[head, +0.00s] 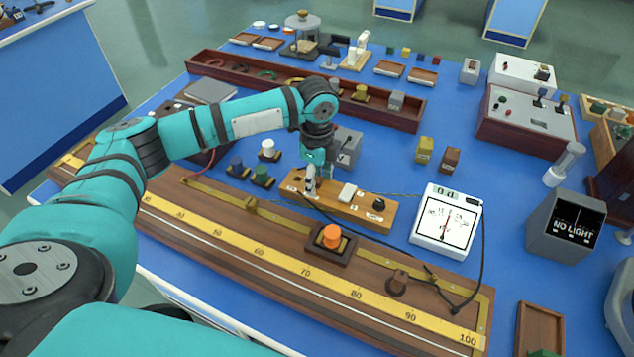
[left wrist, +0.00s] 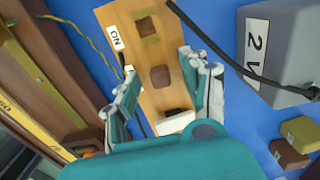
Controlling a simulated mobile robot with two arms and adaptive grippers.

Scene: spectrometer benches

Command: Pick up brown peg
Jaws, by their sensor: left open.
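A small brown peg (left wrist: 160,77) shows in the left wrist view on a light wooden board (left wrist: 185,95) with an ON label. My left gripper (left wrist: 159,62) is open, with one finger on each side of the peg and a gap showing on both sides. I cannot tell how far above the board the fingertips are. In the head view my left gripper (head: 310,186) points down over the left part of the board (head: 340,210) and hides the peg there. My right gripper is not in view.
A grey block (head: 346,147) marked 2 V stands close behind the board. Black cables run beside it. A white meter (head: 445,220) stands to the right, and a long ruler bench (head: 280,262) lies in front. Yellow (head: 424,150) and brown (head: 450,160) blocks stand behind the meter.

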